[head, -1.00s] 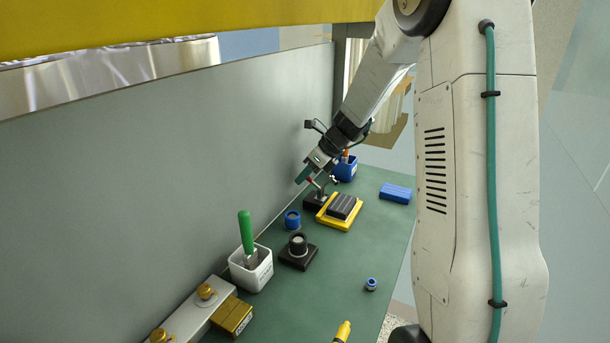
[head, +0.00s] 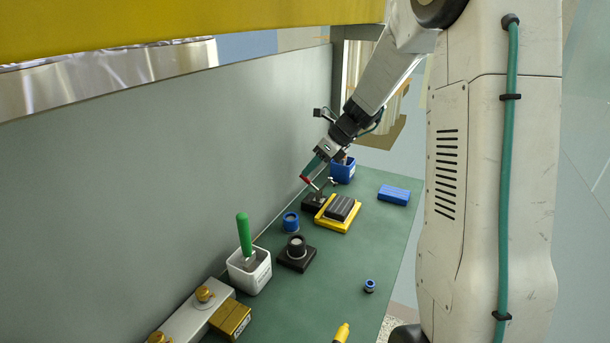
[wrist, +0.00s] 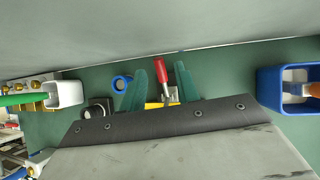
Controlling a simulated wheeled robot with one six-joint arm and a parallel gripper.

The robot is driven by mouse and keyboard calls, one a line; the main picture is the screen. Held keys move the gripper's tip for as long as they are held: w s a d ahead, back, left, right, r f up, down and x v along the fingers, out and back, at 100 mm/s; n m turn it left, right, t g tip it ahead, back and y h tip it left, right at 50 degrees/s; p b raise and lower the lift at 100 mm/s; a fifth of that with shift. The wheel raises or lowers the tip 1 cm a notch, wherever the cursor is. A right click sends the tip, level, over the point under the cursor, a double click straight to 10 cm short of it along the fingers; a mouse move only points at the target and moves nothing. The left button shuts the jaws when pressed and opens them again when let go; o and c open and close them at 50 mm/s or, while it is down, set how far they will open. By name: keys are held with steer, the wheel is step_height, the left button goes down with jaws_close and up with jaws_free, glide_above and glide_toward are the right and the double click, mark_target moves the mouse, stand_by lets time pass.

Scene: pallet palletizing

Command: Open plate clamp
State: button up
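The plate clamp has a black base (head: 313,202) and a lever with a red handle (head: 306,179). It stands at the far end of the green bench, beside a yellow plate (head: 338,224) carrying a dark ribbed block (head: 341,207). The red handle also shows in the wrist view (wrist: 161,70), raised and pointing up the picture. My gripper (head: 311,168) is just above the clamp. In the wrist view its teal fingers (wrist: 160,67) are apart, with the red handle between them and a gap on each side. My gripper's body hides most of the clamp in that view.
A blue bin (head: 342,172) stands behind the clamp, close to my gripper. A blue block (head: 394,194) lies to the right. A blue ring (head: 291,222), a black fixture (head: 296,254) and a white cup (head: 248,275) stand nearer. A grey wall (head: 200,170) runs close along the left.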

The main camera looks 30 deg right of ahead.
steer(key=v, duration=0.3)
